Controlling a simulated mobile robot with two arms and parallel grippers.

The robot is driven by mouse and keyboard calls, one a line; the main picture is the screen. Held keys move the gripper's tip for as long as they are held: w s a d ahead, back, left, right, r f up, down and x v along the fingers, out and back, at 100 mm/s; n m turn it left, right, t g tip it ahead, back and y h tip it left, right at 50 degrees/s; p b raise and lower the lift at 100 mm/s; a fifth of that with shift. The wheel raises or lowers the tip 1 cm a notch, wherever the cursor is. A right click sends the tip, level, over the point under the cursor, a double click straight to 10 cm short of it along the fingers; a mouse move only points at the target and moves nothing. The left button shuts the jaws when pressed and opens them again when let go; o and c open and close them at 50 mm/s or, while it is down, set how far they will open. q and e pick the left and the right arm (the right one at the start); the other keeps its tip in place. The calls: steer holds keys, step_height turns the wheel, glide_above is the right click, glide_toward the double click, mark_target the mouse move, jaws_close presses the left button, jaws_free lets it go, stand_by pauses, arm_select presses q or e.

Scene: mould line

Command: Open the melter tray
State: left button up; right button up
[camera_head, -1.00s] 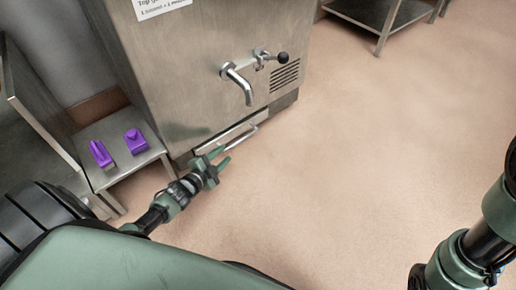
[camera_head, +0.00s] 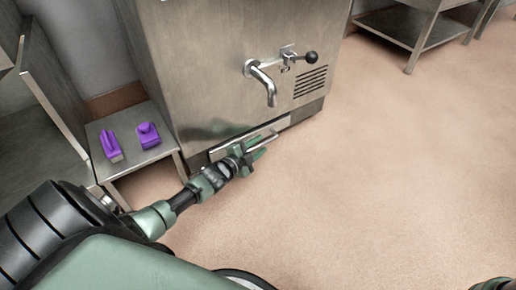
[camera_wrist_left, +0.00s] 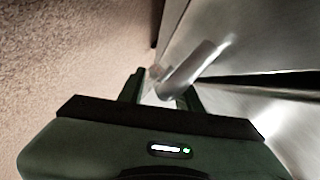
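The melter (camera_head: 235,75) is a tall steel cabinet with a spout and a black-knobbed lever. The melter tray (camera_head: 222,150) is a low drawer front at its base, with a steel bar handle (camera_head: 268,137). It looks shut against the cabinet. My left gripper (camera_head: 256,150) is at the handle, its green fingers partly overlapping it. In the left wrist view the fingers (camera_wrist_left: 160,92) stand apart, with the bar handle (camera_wrist_left: 190,70) reaching between them. I cannot tell whether they touch it.
A small steel table (camera_head: 115,168) with two purple objects (camera_head: 148,135) stands left of the melter. A steel shelf unit (camera_head: 400,28) stands at the back right. The floor (camera_head: 380,180) in front and to the right is clear.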

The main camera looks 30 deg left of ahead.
arm_select(q)
steer(key=shift+c, duration=0.2)
jaws_close()
stand_by(1.2)
